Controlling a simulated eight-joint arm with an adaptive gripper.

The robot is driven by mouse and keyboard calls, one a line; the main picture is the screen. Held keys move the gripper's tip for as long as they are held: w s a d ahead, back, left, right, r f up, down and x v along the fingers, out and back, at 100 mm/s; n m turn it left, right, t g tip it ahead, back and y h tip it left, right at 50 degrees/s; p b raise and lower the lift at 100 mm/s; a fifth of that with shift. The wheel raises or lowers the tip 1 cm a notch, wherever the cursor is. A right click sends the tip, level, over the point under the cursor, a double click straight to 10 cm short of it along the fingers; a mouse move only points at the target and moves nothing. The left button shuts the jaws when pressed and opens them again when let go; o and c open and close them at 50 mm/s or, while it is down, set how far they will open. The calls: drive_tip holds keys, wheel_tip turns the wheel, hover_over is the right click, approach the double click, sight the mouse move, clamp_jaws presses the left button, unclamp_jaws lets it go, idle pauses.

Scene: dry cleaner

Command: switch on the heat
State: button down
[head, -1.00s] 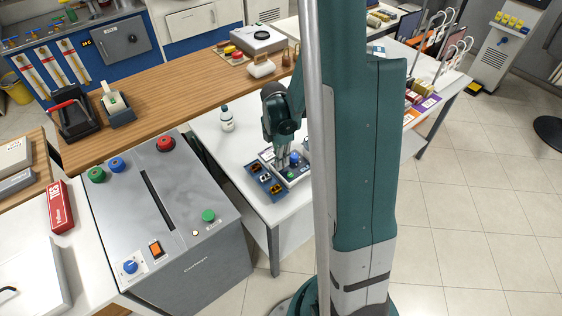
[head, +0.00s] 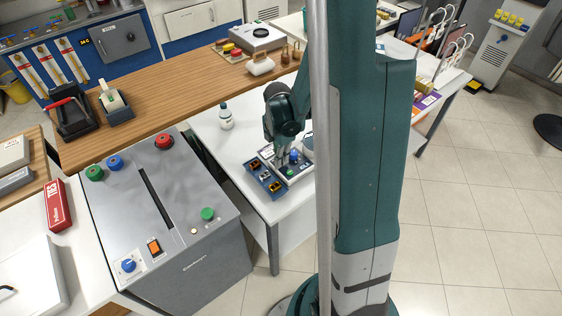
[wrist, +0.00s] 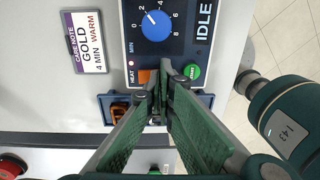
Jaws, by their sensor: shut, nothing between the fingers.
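The control panel (wrist: 200,75) sits on the white table in the head view. In the wrist view it carries an orange rocker switch (wrist: 147,77) beside the printed word HEAT, with a small red dot above that word. A green START button (wrist: 191,72) is right of the switch, and a blue MIN dial (wrist: 155,25) is above. A display (wrist: 204,22) reads IDLE. My gripper (wrist: 163,70) is shut and empty, its fingertips at the switch's right edge, between switch and button. Contact cannot be told. In the head view my gripper (head: 282,161) points down at the panel.
A care note (wrist: 86,42) reads GOLD, 4 MIN, WARM. A white bottle (head: 226,118) stands further left. The big grey machine (head: 205,255) with its own knobs is at the left.

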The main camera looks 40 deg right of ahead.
drive_tip(key=shift+w+r, duration=0.2)
drive_tip(key=shift+w, duration=0.35)
drive_tip(key=shift+r, duration=0.1)
drive_tip(key=shift+s+r+p, duration=0.15)
drive_tip(key=shift+r+p, duration=0.4)
drive_tip(key=shift+r, duration=0.45)
drive_tip(key=shift+s+r+p, duration=0.1)
drive_tip(key=shift+r+p, duration=0.4)
drive_tip(key=shift+r, duration=0.45)
wheel_tip(320, 180, up, 10)
drive_tip(key=s, duration=0.1)
drive_tip(key=shift+p, duration=0.4)
drive_tip(key=shift+s+f, duration=0.1)
